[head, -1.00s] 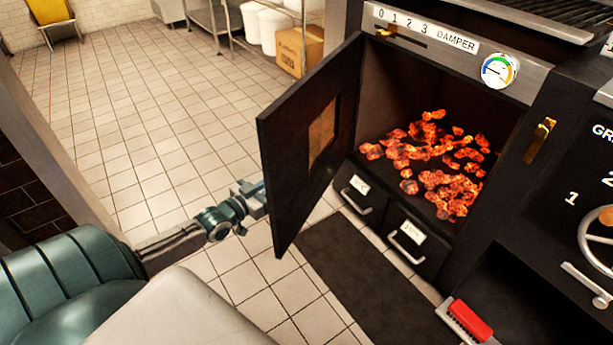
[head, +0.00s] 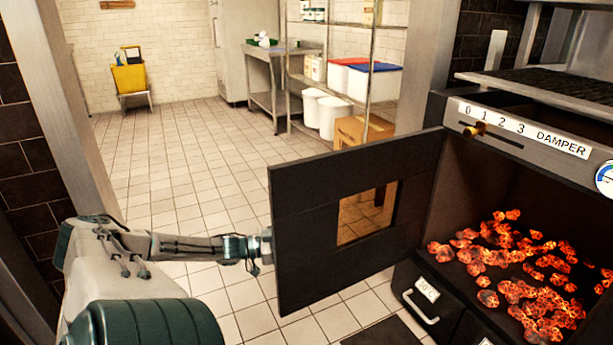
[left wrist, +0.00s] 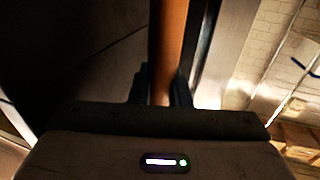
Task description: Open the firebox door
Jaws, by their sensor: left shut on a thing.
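The firebox door (head: 310,195) is a dark panel with a rectangular window opening. In the head view it stands wide open, swung out to the left of the firebox (head: 525,220). Glowing coals (head: 520,285) lie inside. My left gripper (head: 264,243) is at the door's free left edge, with its fingers partly hidden there. In the left wrist view my left gripper (left wrist: 160,90) is shut on a copper-brown upright bar (left wrist: 167,45), which appears to be the door's handle. My right gripper is not in view.
Below the firebox is a drawer (head: 428,300) with a metal handle. A damper slider (head: 475,130) is above. Open tiled floor (head: 190,150) lies left of the door.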

